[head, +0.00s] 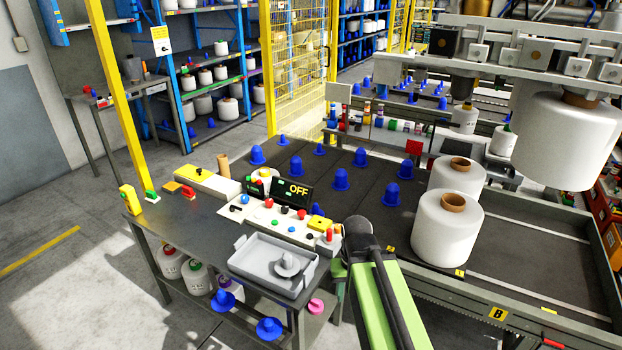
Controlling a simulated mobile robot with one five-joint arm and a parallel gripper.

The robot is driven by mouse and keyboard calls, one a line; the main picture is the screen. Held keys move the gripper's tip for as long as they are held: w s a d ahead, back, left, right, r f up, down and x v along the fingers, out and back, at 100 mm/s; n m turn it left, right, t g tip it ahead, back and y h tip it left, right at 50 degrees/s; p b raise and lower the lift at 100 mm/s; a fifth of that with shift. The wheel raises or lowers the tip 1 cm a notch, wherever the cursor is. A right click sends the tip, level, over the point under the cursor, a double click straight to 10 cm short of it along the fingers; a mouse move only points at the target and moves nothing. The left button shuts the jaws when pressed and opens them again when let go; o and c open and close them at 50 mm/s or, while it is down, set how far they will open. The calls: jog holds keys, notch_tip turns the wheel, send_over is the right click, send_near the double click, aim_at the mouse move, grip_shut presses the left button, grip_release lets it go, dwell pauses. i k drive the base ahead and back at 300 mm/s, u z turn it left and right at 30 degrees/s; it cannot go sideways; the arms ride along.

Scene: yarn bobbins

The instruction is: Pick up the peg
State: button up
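A grey peg with a round flanged base (288,264) sits in a shallow grey tray (247,270) on the front corner of the dark workbench. Several blue pegs of a similar hat shape stand on the dark conveyor top, one of them (341,179) near its middle. My green arm reaches in from the bottom edge, and its dark rounded joint is just right of the tray. My gripper's fingers do not show; the arm hides what lies below that joint. Nothing is seen touching the grey peg.
A control panel with an OFF display (293,191) and coloured buttons stands behind the tray. Large white yarn bobbins (446,230) stand on the conveyor at right, with another hanging above. Blue pegs (268,328) and bobbins lie on the lower shelf. Floor at left is clear.

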aim_at(223, 302)
jog(key=i, duration=0.9)
jog(key=u, duration=4.8)
jog(key=i, duration=0.15)
jog(key=z, duration=1.45)
jog(key=k, duration=0.55)
jog(key=u, duration=0.1)
jog(key=i, duration=0.5)
jog(key=u, duration=0.05)
